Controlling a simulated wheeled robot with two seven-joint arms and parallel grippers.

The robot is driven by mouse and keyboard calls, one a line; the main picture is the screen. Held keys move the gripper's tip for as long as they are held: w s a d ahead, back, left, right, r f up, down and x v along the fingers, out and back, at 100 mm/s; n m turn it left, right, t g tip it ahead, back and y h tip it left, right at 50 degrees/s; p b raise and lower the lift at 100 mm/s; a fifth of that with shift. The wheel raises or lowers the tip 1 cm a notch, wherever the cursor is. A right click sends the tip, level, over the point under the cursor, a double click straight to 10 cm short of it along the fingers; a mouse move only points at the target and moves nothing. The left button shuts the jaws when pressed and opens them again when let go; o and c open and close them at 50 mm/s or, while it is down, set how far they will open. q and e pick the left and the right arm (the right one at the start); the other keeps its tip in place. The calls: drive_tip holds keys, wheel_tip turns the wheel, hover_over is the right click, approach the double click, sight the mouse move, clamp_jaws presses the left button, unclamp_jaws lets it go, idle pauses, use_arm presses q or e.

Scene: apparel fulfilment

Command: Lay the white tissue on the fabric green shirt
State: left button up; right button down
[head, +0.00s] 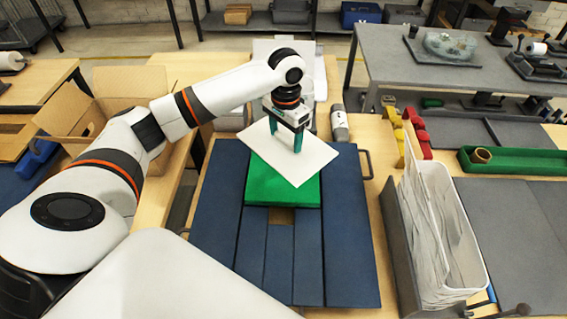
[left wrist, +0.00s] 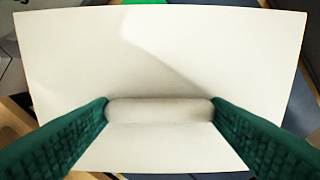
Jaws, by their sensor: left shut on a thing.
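The white tissue (head: 285,152) is a flat, roughly square sheet above the green shirt. My left gripper (head: 297,140) is shut on the tissue near its middle. In the left wrist view the tissue (left wrist: 160,60) fills most of the picture, with a pinched fold between the two green fingers (left wrist: 160,112). The fabric green shirt (head: 285,193) is a folded block on the dark blue folding board (head: 222,200). The tissue hides part of the shirt's top, and I cannot tell whether the two touch. My right gripper is not in view.
A white bin (head: 455,225) with upright white sheets stands right of the board. A grey cylinder (head: 340,124) stands behind the board. An open cardboard box (head: 95,105) is at the left. A green tray (head: 515,161) lies at the far right.

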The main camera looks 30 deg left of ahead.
sight(284, 149)
use_arm(q)
drive_tip(key=f, duration=0.6)
drive_tip(key=shift+w+a+p, duration=0.1)
drive_tip(key=shift+a+p, duration=0.25)
drive_tip(key=shift+p, duration=0.05)
drive_tip(key=shift+f, duration=2)
drive_tip(key=o, duration=0.9)
drive_tip(key=shift+f, duration=0.1)
drive_tip(key=shift+o, duration=0.2)
wheel_tip(284, 149, up, 12)
drive_tip(key=shift+r+b, duration=0.2)
drive_tip(key=shift+b, duration=0.1)
drive_tip(key=shift+f, duration=0.1)
